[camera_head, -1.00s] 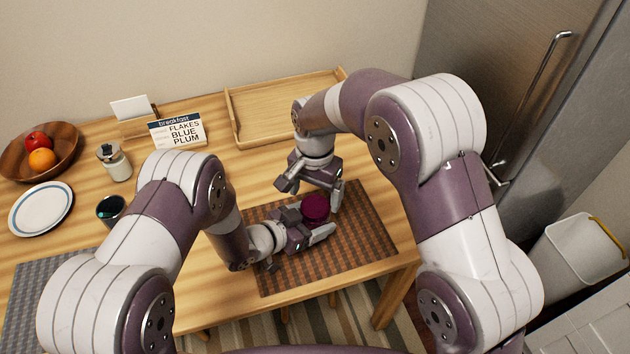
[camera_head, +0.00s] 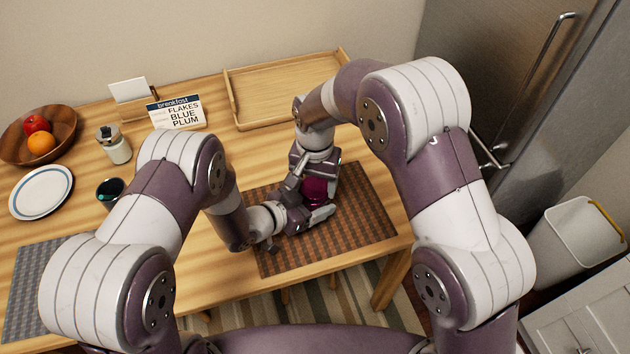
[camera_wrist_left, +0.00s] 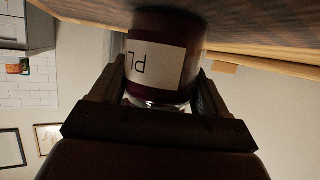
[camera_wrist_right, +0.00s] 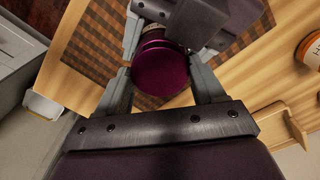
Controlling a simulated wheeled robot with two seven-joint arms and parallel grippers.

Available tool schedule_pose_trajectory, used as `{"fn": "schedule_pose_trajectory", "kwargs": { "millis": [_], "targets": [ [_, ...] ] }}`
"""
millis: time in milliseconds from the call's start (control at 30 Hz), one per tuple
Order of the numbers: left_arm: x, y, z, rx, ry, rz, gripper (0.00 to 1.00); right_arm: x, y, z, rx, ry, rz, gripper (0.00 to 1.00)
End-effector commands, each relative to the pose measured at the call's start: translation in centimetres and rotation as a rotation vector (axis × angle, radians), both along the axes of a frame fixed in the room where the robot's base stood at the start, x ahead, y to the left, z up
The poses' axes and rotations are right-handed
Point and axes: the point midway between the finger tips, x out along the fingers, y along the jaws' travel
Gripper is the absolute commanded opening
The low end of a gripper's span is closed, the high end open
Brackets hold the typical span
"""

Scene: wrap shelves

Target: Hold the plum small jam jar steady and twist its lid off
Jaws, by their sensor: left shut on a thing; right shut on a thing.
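The plum jam jar (camera_wrist_left: 160,60) stands on the brown checked placemat (camera_head: 360,222), with a white label reading "PL" in the left wrist view. My left gripper (camera_head: 318,215) is shut on the jar's body from the side, its fingers on either side of the glass. The magenta lid (camera_wrist_right: 160,72) shows from above in the right wrist view, and part of it shows in the head view (camera_head: 313,190). My right gripper (camera_wrist_right: 160,80) is above the jar, pointing down, its fingers shut on the lid. Whether the lid has turned on the jar I cannot tell.
A wooden tray (camera_head: 236,118) lies at the back. A breakfast card (camera_head: 178,113), a glass jar (camera_head: 115,147), a dark cup (camera_head: 110,191), a white plate (camera_head: 42,193) and a fruit bowl (camera_head: 62,140) stand to the left. A grey placemat (camera_head: 40,285) lies front left.

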Motion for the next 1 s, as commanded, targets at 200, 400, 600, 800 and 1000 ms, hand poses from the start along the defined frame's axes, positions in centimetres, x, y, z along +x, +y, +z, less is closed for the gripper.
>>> {"fn": "schedule_pose_trajectory", "kwargs": {
  "millis": [200, 400, 600, 800, 1000],
  "targets": [
    [0.0, 0.0, 0.0, 0.000, 0.000, 0.001, 0.00, 0.0, 0.0, 0.1, 0.000, -0.001, 0.095, 0.32],
    [0.0, 0.0, 0.0, 0.000, 0.000, 0.001, 0.00, 0.0, 0.0, 0.0, 0.000, -0.001, 0.093, 0.94],
    [0.0, 0.0, 0.0, 0.000, 0.000, 0.000, 0.00, 0.0, 0.0, 0.0, 0.000, 0.000, 0.092, 0.94],
    [0.0, 0.0, 0.0, 0.000, 0.000, 0.000, 0.00, 0.1, 0.0, 2.0, 0.001, -0.003, 0.092, 0.94],
    [0.0, 0.0, 0.0, 0.000, 0.000, 0.000, 0.00, 0.0, 0.0, 4.5, 0.000, -0.002, 0.092, 0.91]
  ]
}}
